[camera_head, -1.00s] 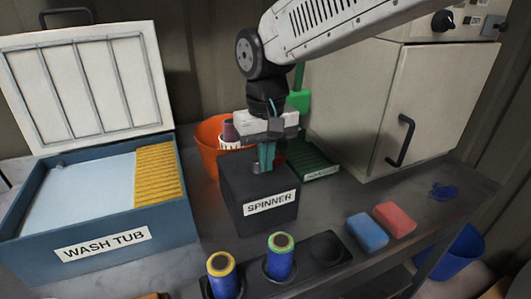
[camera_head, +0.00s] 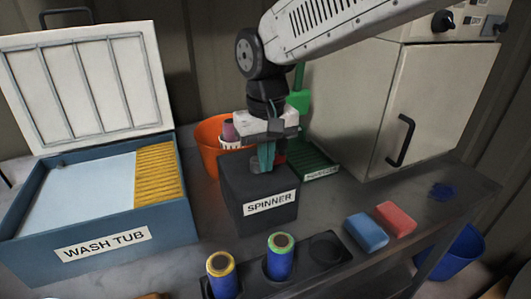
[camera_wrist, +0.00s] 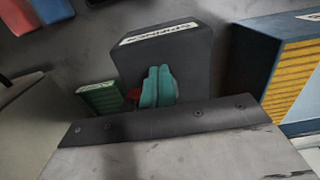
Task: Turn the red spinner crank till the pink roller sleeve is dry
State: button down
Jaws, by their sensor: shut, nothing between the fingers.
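The dark spinner box (camera_head: 258,187), labelled SPINNER, stands on the bench in the head view. It also shows in the wrist view (camera_wrist: 180,55). My gripper (camera_head: 265,160) is over the top of the box, pointing down, its teal fingers closed together with nothing between them. In the wrist view the fingers (camera_wrist: 158,88) are side by side. A small red part (camera_wrist: 132,96), perhaps the crank, shows beside them, partly hidden; I cannot tell if they touch. A grey round piece shows at the fingertips on the box top. I cannot make out the pink roller sleeve.
The open wash tub (camera_head: 100,240) is on the left. An orange bucket (camera_head: 208,133) stands behind the spinner, with a mauve cylinder (camera_head: 229,130) near it. A rack (camera_head: 325,252) holds blue rollers in front. Blue (camera_head: 367,233) and red (camera_head: 396,218) blocks lie right. A cabinet (camera_head: 420,110) stands behind.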

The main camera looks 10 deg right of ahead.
aim_at(266, 182)
jog(key=shift+f, duration=0.25)
jog(key=shift+f, duration=1.3)
jog(key=shift+r, duration=0.35)
jog(key=shift+w+d, duration=0.1)
jog(key=shift+d, duration=0.05)
